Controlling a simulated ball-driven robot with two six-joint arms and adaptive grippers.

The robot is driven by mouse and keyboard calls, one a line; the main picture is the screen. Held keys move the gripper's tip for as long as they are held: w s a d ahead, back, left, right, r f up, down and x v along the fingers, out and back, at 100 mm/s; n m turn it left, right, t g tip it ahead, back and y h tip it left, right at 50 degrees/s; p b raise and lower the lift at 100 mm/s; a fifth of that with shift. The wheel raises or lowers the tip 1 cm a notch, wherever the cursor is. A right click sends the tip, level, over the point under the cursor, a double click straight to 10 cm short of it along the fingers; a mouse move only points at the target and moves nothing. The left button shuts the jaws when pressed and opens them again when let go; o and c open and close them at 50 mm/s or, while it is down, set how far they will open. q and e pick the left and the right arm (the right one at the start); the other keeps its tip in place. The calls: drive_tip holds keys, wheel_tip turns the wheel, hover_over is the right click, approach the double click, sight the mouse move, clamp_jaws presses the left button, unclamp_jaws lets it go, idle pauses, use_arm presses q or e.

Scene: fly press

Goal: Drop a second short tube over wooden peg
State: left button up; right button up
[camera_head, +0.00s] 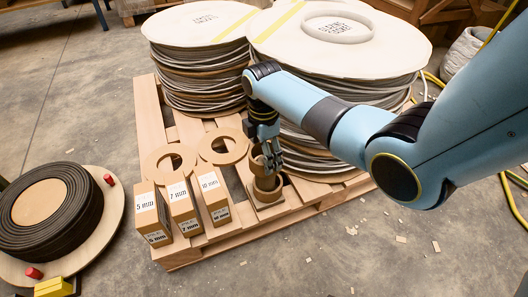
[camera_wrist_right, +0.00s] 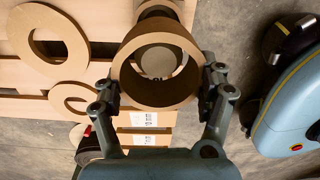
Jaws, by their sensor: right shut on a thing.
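My right gripper (camera_head: 269,153) points down and is shut on a short brown tube (camera_head: 257,163). In the right wrist view, the two fingers (camera_wrist_right: 158,84) clasp opposite sides of the tube (camera_wrist_right: 150,98). The round pale top of the wooden peg (camera_wrist_right: 158,62) shows through its bore. In the head view another short tube (camera_head: 267,184) stands below on a square wooden base (camera_head: 266,202), around the peg. The held tube is above it and slightly left; I cannot tell whether they touch. My left gripper is out of view.
Flat rings (camera_head: 222,146) and labelled boxes (camera_head: 181,208) sit left of the base on the pallet (camera_head: 150,115). A dark coil (camera_head: 75,205) on a round board lies at left.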

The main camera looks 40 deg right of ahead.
drive_tip(key=shift+f+b, duration=0.3)
drive_tip(key=shift+f, duration=0.45)
idle(0.5)
idle(0.3)
drive_tip(key=o, duration=1.1)
